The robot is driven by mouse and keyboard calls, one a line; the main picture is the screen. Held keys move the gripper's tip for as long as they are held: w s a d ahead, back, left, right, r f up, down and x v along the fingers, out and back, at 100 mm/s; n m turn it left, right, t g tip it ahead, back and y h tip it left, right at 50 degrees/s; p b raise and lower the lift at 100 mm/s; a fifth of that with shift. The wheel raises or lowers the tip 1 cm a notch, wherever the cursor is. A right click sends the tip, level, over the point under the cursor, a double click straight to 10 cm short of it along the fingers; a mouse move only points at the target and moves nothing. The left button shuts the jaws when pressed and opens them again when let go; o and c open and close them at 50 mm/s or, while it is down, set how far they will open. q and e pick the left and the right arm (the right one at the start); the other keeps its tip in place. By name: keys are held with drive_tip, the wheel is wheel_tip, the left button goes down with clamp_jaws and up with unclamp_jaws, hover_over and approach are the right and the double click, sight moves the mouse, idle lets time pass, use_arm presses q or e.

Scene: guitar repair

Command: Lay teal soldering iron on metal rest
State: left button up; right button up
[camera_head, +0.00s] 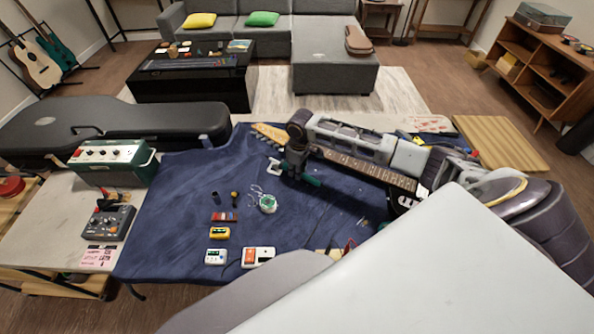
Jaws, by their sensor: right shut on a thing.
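My right gripper (292,172) reaches in from the right, pointing down over the blue cloth. It is shut on the teal soldering iron (313,181), whose teal handle end sticks out on the right of the fingers. The rest of the iron is hidden by the gripper. A small pale bent piece (273,166), which looks like the metal rest, shows just left of the fingers. I cannot tell whether the iron touches it. My left gripper is not in view.
A guitar neck (362,167) lies behind and right of the gripper, partly behind my arm. A green amplifier (112,160) and black guitar case (110,122) stand left.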

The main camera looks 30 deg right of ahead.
drive_tip(key=shift+f+p, duration=0.1)
drive_tip(key=shift+p, duration=0.3)
idle(0.5)
drive_tip(key=shift+f, duration=0.1)
idle(0.4)
drive_tip(key=shift+p, duration=0.75)
drive_tip(key=shift+f+p, duration=0.3)
drive_tip(key=shift+p, duration=0.05)
idle(1.5)
drive_tip(key=o, duration=1)
drive_tip(key=shift+r, duration=0.15)
drive_tip(key=r, duration=1.1)
drive_tip(key=shift+s+d+r, duration=0.2)
drive_tip(key=shift+s+r, duration=0.1)
drive_tip(key=shift+r, duration=0.05)
